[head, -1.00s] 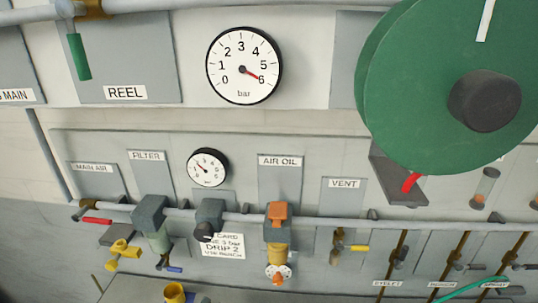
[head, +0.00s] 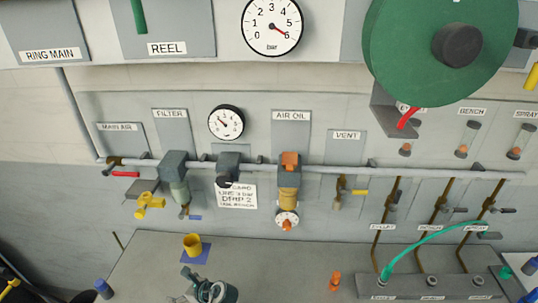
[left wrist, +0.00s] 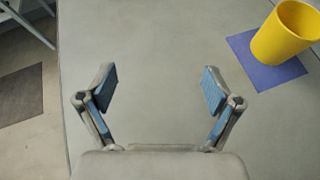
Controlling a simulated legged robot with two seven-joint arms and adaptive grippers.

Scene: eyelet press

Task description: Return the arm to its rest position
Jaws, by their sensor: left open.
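My left gripper (head: 207,291) shows at the bottom of the head view, low over the bench. In the left wrist view its two fingers (left wrist: 160,92) stand wide apart with only bare grey bench between them. A yellow cup (head: 192,244) stands on a blue square mat (head: 196,257) just beyond the gripper. In the left wrist view the yellow cup (left wrist: 287,33) and the blue mat (left wrist: 250,50) lie to the right of the fingers, apart from them. My right gripper is not in view.
The grey bench (head: 270,262) is mostly clear. An orange fitting (head: 335,281) stands on it to the right, near a manifold block (head: 430,286) with a green hose (head: 430,236). A pipe row (head: 330,167) with valves and the oiler (head: 288,192) runs behind. A green reel (head: 430,50) hangs above.

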